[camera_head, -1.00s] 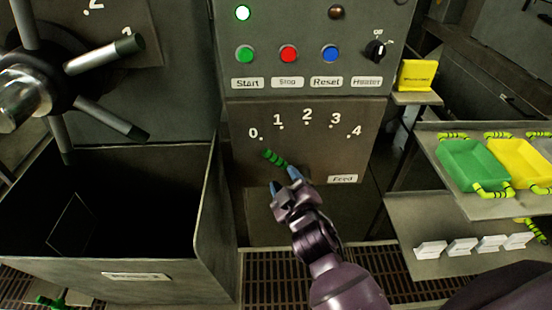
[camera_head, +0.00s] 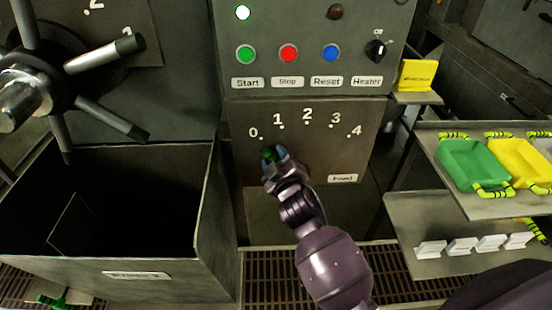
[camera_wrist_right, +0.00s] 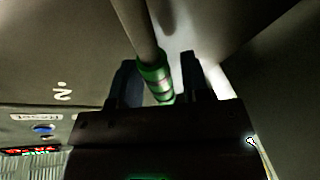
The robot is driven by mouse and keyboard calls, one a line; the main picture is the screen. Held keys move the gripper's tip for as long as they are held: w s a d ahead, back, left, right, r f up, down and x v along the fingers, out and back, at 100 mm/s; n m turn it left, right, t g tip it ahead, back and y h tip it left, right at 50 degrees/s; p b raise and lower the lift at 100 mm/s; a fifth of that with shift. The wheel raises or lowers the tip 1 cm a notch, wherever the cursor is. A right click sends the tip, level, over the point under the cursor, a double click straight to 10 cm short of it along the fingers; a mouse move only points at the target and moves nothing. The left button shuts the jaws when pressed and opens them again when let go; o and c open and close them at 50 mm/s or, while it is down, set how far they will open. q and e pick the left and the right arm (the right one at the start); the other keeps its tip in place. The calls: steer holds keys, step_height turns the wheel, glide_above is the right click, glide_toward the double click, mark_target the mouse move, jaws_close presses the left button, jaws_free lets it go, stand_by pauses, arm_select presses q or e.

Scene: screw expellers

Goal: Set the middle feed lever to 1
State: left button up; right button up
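The feed lever (camera_head: 268,156) has a green grip and stands out from the feed panel (camera_head: 315,155), below the marks 0 and 1. My right gripper hides most of it, and I cannot tell its exact setting. My right gripper (camera_head: 274,154) is at the lever with its fingers open. In the right wrist view the green grip (camera_wrist_right: 156,80) lies between the two fingers of the gripper (camera_wrist_right: 160,82), with a gap visible on both sides. My left gripper is not in view.
Above the panel are start, stop and reset buttons (camera_head: 288,54) and a heater knob (camera_head: 376,50). A deep open bin (camera_head: 150,275) stands at the left, under a spoked wheel (camera_head: 40,85).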

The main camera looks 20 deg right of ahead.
jaws_close()
steer(key=d+r+m, duration=0.2)
steer(key=m, duration=0.1)
steer(key=shift+s+d+t+p, duration=0.15)
steer(key=shift+s+t+p, duration=0.2)
steer(key=shift+t+p, duration=0.05)
steer(key=shift+s+d+r+m, duration=0.15)
steer(key=shift+d+m, duration=0.4)
steer(key=shift+m, duration=0.15)
steer(key=shift+o, duration=0.9)
jaws_free()
steer(key=shift+s, duration=0.1)
steer(key=s+f, duration=0.1)
steer(key=s, duration=0.9)
steer(key=shift+s+a, duration=0.15)
steer(key=shift+s, duration=0.1)
steer(key=shift+f, duration=0.1)
